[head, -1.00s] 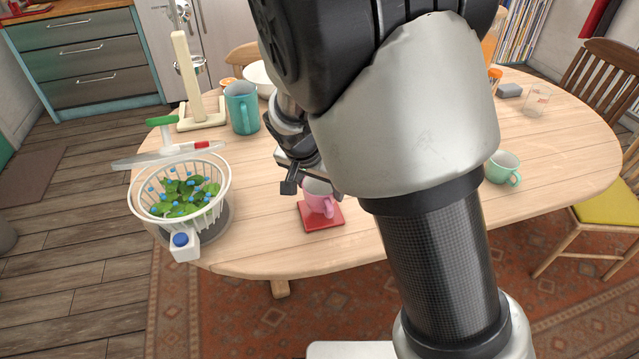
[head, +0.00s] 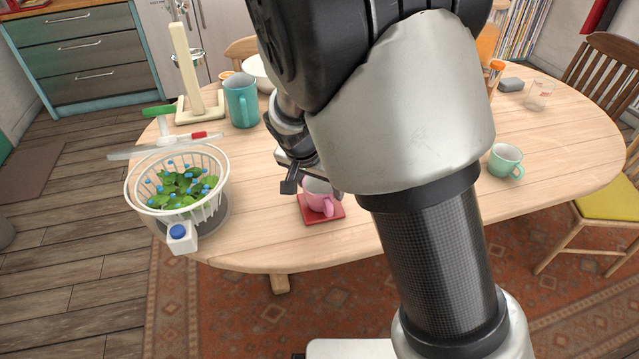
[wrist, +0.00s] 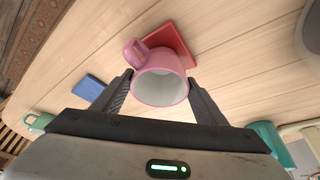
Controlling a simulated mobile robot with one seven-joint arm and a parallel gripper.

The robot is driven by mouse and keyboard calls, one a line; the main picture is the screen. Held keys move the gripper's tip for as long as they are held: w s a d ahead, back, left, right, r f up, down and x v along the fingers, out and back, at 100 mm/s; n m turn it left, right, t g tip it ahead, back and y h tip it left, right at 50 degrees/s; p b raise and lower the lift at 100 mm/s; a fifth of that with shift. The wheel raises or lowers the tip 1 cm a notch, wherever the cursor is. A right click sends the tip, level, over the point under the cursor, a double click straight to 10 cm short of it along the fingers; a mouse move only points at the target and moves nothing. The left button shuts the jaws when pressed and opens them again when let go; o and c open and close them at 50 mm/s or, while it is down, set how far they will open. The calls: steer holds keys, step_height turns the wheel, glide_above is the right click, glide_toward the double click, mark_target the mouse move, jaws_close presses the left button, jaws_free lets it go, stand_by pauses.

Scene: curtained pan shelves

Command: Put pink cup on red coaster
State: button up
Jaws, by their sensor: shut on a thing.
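The pink cup (head: 319,197) is upright at the red coaster (head: 324,214) near the table's front edge; it hides part of the coaster in the head view. My gripper (head: 312,182) is shut on the pink cup, with a finger on either side of it. In the wrist view the pink cup (wrist: 160,84) is between the two fingers, its handle toward the upper left. The red coaster (wrist: 168,42) shows behind it. I cannot tell whether the cup's base touches the coaster.
A white colander of greens (head: 185,185) stands left of the coaster. A teal mug (head: 241,101) stands behind, and a mint cup (head: 505,161) to the right. A blue flat item (wrist: 89,88) lies nearby in the wrist view. My arm hides the middle of the table.

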steer(key=shift+f, duration=0.25)
stand_by(0.3)
steer(key=o, duration=1.3)
steer(key=shift+c, duration=0.2)
steer(key=p+v, duration=0.3)
steer(key=v, duration=1.4)
steer(key=shift+r, duration=0.3)
jaws_close()
steer(key=shift+r, duration=0.1)
